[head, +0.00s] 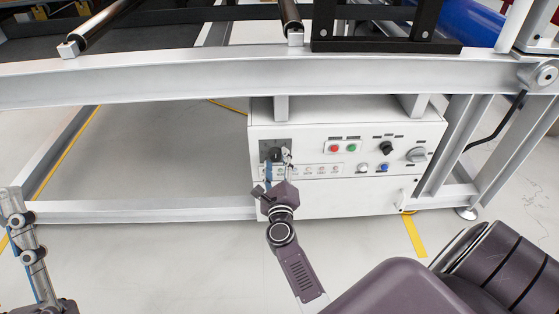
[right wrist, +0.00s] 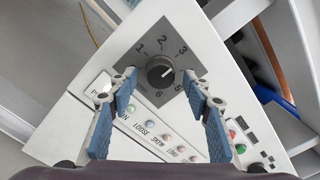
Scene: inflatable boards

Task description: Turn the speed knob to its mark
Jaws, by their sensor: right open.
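The speed knob (right wrist: 160,72) is a round black knob on a dark grey numbered plate (right wrist: 133,58). Its white pointer line points right and slightly up, between the 3 and the 5. In the head view, the knob (head: 275,154) is at the left of the white control box (head: 320,195), partly behind my gripper. My right gripper (right wrist: 161,77) is open, with blue-padded fingers on either side of the knob and gaps visible beside it. It also shows in the head view (head: 278,161). Part of my left gripper (head: 16,198) shows at the left edge; its opening is unclear.
Red (head: 334,148) and green (head: 351,148) buttons, a black selector (head: 386,148) and a grey rotary switch (head: 416,154) sit right of the knob. A row of small lamps (right wrist: 168,137) lies below it. A long grey beam (head: 180,80) runs above the box. Open floor lies in front.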

